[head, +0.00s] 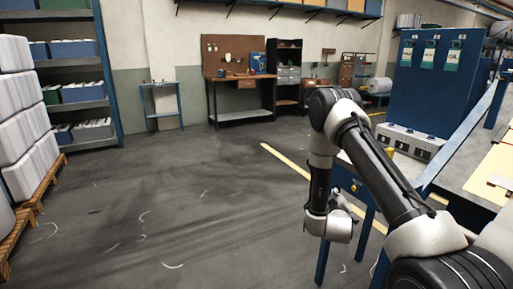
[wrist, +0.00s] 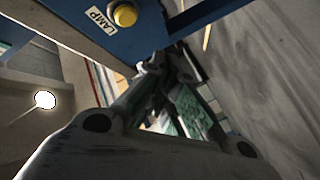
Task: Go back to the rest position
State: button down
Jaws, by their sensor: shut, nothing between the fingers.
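My gripper (wrist: 160,68) shows in the wrist view, its fingers drawn together at the middle of the picture with nothing seen between them. In the head view my arm reaches forward from the lower right, bends at the top and hangs down. There the gripper is small and partly hidden behind the wrist, beside the blue workbench (head: 340,172). In the wrist view a blue bench edge (wrist: 85,38) with a yellow button (wrist: 125,15) and a "LAMP" label (wrist: 102,19) lies close above the fingers. I cannot tell whether they touch.
A blue panel with hanging tags (head: 408,88) and a numbered box (head: 413,143) stand at the right. White stacked sacks (head: 22,110) on wooden pallets (head: 45,187) and a shelf (head: 75,65) stand at the left. The grey floor (head: 190,215) between is clear.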

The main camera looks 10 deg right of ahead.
jog(key=s+a+f+m+g+y, duration=0.3)
jog(key=s+a+f+g+y, duration=0.2)
jog(key=s+f+g, duration=0.55)
jog(key=s+r, duration=0.9)
jog(key=r, duration=0.5)
jog(key=s+a+r+y, duration=0.1)
jog(key=s+r, duration=0.9)
jog(key=r, duration=0.4)
jog(key=s+a+r+m, duration=0.1)
jog(key=s+r, duration=0.9)
jog(key=r, duration=0.4)
jog(key=shift+r+y, duration=0.15)
jog(key=shift+y, duration=0.25)
jog(key=shift+g, duration=0.25)
